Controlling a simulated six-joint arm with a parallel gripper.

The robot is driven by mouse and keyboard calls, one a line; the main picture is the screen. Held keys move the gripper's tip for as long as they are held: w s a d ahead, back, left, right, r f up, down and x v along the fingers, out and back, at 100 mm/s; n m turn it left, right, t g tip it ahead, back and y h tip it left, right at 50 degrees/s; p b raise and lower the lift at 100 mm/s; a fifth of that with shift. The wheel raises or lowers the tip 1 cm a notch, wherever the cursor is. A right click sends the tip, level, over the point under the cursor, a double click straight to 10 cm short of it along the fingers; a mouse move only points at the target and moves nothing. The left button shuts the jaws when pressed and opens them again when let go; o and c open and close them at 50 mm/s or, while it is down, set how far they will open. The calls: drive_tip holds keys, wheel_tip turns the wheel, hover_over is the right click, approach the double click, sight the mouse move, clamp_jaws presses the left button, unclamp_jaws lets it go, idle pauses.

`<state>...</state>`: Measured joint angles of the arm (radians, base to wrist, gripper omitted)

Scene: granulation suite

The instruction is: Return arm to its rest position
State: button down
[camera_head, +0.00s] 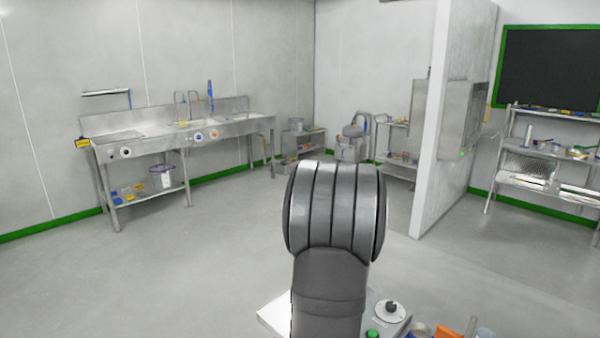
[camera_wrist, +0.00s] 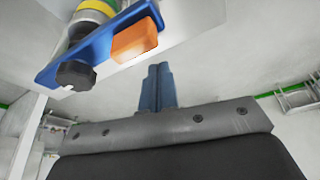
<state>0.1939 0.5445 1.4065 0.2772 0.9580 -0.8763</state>
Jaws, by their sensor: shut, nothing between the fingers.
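My gripper (camera_wrist: 157,88) shows in the wrist view with its two blue-grey fingers together and nothing between them. Its dark body fills the lower part of that view. The fingers point toward open floor and wall, just below a blue plate that carries an orange block and a black knob. In the head view my arm rises from the bottom centre, and my gripper is not visible there.
The blue plate (camera_wrist: 110,45), orange block (camera_wrist: 135,38) and black knob (camera_wrist: 76,75) are close to my fingers. A steel sink bench (camera_head: 180,145) stands at left, a white partition (camera_head: 440,150) and steel shelves (camera_head: 545,185) at right. The floor between is clear.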

drive_tip(key=shift+s+d+r, duration=0.1)
drive_tip(key=shift+s+d, duration=0.75)
drive_tip(key=c, duration=2)
unclamp_jaws()
drive_tip(key=o, duration=2)
drive_tip(key=s+d+r+n+h, duration=0.1)
drive_tip(key=d+r, duration=0.1)
drive_tip(key=r, duration=0.5)
drive_tip(key=s+d+r+n+t+h, duration=0.1)
drive_tip(key=d+r+n+h, duration=0.1)
drive_tip(key=r, duration=0.5)
drive_tip(key=shift+s+d+r, duration=0.25)
drive_tip(key=shift+s+r, duration=0.05)
drive_tip(key=shift+s, duration=0.1)
drive_tip(key=x, duration=0.9)
drive_tip(key=shift+w+d+f, duration=0.15)
drive_tip(key=shift+w+f, duration=0.05)
drive_tip(key=shift+w, duration=0.05)
drive_tip(key=d+v, duration=0.1)
drive_tip(key=v, duration=0.9)
drive_tip(key=shift+a, duration=0.55)
